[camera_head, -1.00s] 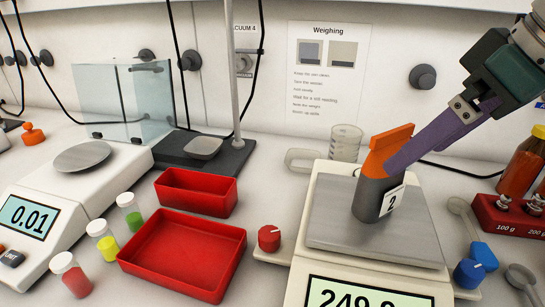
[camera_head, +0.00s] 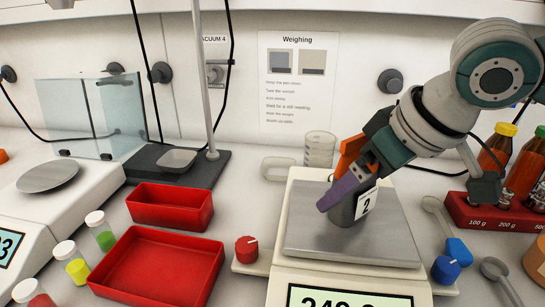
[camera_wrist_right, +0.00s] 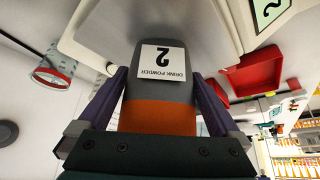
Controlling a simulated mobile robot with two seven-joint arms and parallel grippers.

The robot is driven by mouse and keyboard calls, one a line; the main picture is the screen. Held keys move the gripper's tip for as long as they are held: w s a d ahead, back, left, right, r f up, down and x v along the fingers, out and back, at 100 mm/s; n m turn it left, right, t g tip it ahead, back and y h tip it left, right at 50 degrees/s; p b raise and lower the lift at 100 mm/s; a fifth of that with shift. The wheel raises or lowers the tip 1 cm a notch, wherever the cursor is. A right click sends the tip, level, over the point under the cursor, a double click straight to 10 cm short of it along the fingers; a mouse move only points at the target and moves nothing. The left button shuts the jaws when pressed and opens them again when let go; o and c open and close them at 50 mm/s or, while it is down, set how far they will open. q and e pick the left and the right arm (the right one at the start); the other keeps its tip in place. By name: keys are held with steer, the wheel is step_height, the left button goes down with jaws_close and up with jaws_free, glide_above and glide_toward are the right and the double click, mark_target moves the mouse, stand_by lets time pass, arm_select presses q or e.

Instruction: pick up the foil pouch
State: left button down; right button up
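The foil pouch (camera_head: 343,214) is grey with an orange end and a white label reading 2. It stands on the metal pan (camera_head: 392,240) of the front balance. My right gripper (camera_head: 346,188) reaches in from the upper right, its purple fingers on either side of the pouch. In the right wrist view the pouch (camera_wrist_right: 160,90) lies between the two fingers, with narrow gaps showing beside it; the label reads DRINK POWDER. The right gripper looks open around the pouch, with contact at the tips unclear. My left gripper is not in view.
Red trays (camera_head: 160,262) and small vials lie to the left. A beaker (camera_head: 319,148) stands behind the balance.

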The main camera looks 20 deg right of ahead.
steer(key=c, duration=1.3)
steer(key=shift+o, duration=0.2)
